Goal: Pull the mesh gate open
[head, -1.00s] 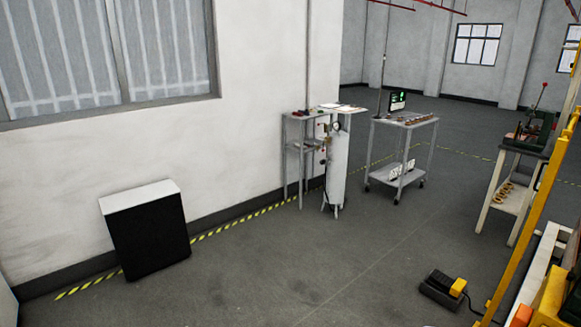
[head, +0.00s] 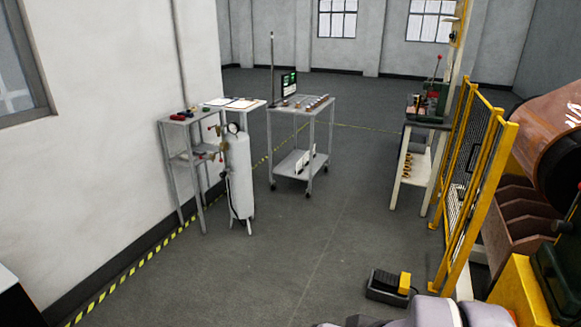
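A yellow-framed mesh gate or guard panel (head: 488,190) stands upright at the right in the head view, seen at a steep angle beside a machine. Its dark mesh shows between the yellow posts. My gripper is not in view. Pale rounded parts at the bottom edge look like my arm.
A black and yellow foot pedal (head: 390,286) lies on the floor before the gate. A large copper roll (head: 545,135) sits behind it. A grey cart (head: 300,110), a white cylinder (head: 239,175) and a workbench (head: 415,160) stand farther off. The middle floor is clear.

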